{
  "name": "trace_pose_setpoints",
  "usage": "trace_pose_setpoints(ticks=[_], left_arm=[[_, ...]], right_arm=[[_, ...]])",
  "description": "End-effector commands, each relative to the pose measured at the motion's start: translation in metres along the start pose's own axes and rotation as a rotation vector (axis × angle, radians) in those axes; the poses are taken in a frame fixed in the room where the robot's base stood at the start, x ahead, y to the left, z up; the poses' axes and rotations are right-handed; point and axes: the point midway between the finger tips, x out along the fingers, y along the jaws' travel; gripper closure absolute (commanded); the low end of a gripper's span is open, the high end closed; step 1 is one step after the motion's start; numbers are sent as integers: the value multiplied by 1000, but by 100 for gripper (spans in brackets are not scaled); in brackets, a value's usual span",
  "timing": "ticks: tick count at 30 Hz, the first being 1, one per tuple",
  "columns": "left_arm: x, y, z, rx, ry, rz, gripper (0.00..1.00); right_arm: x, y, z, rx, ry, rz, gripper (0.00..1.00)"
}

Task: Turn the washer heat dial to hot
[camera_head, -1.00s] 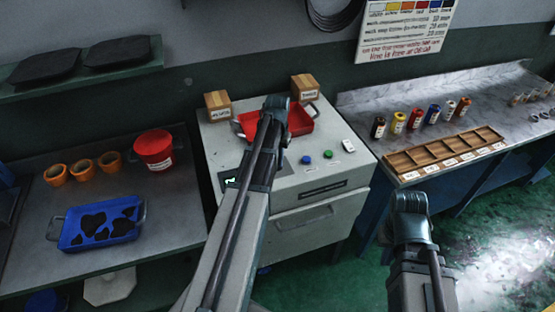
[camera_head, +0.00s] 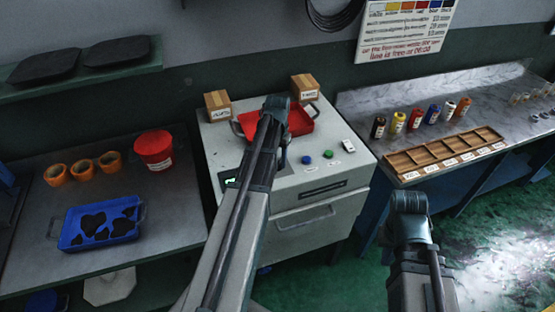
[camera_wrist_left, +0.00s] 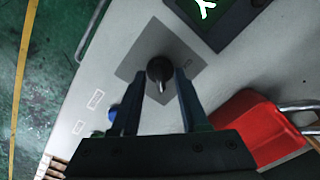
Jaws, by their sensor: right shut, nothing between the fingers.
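The washer is the white cabinet (camera_head: 345,198) in the middle, with a small dark screen (camera_head: 230,180) on its top. In the left wrist view, a round black dial (camera_wrist_left: 159,70) with a pale pointer mark sits on a grey square plate (camera_wrist_left: 137,62). My left gripper (camera_wrist_left: 160,80) is open, with one finger on each side of the dial; I cannot tell whether they touch it. In the head view, my left gripper (camera_head: 283,155) is partly hidden by my own arm. My right gripper (camera_head: 433,245) is shut and empty, away from the washer at the lower right.
A red tray (camera_head: 302,124) lies on the cabinet top, near two cardboard boxes (camera_head: 217,105). A blue button (camera_head: 328,154) and a green button (camera_head: 306,160) are right of the dial. Benches flank the cabinet, with a blue tray (camera_head: 125,228) left and a wooden rack (camera_head: 405,172) right.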

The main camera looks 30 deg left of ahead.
Motion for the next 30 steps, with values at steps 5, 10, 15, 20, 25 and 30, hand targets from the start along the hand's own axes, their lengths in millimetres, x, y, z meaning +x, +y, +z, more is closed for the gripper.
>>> trace_pose_setpoints(ticks=[5,10,15,20,25,30], left_arm=[[0,0,0,-1,0,0,56],[-3,0,0,-1,0,0,56],[-14,0,0,-1,0,0,56],[-33,0,0,-1,0,0,56],[-58,0,0,-1,0,0,56],[-85,0,0,-1,0,0,56]], right_arm=[[0,0,0,0,0,0,100],[-3,0,0,0,0,0,100],[-14,1,1,0,0,0,100],[-32,3,2,-1,0,0,100],[-58,6,3,0,0,0,100],[-84,8,5,5,0,-1,100]])
